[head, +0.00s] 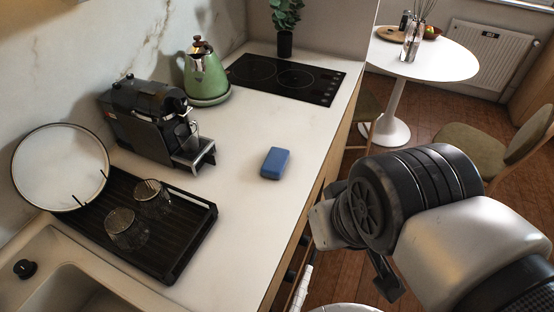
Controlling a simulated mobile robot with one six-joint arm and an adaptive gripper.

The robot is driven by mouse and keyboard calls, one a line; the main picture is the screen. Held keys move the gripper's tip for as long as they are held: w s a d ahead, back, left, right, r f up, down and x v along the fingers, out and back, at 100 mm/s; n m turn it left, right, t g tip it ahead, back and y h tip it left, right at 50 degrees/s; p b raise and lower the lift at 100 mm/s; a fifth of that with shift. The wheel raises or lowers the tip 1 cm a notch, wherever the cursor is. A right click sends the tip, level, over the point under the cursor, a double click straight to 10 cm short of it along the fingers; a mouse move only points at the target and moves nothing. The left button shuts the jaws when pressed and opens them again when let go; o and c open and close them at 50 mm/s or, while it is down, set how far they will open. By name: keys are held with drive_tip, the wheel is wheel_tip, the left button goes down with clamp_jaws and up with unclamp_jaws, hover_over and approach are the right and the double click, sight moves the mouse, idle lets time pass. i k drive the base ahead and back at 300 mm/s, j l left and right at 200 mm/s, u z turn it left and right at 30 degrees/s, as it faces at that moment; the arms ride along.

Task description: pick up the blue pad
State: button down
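The blue pad (275,163) is a small rounded block. It lies flat on the white countertop, near the middle of the head view, a little in from the counter's front edge. My arm comes in from the lower right of the head view, off the front of the counter. Part of my gripper (386,284) shows below the dark wrist joint, to the right of the counter edge and apart from the pad. Its fingers are mostly hidden by the wrist, so its opening cannot be made out.
A black coffee machine (150,122) and a green kettle (204,75) stand behind the pad against the wall. A dark drying rack (188,245) with two glasses (127,229) and a plate (60,167) is at left. The counter (240,215) around the pad is clear.

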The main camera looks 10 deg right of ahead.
sight(274, 165)
drive_tip(key=u, duration=1.4)
drive_tip(key=z, duration=1.4)
drive_tip(key=i+l+u, duration=0.15)
drive_tip(key=l+u, duration=0.25)
drive_tip(key=i+l+u, duration=0.1)
drive_tip(key=l+u, duration=0.25)
drive_tip(key=l, duration=0.2)
drive_tip(key=l+u, duration=0.4)
drive_tip(key=i+l, duration=0.05)
drive_tip(key=l, duration=0.05)
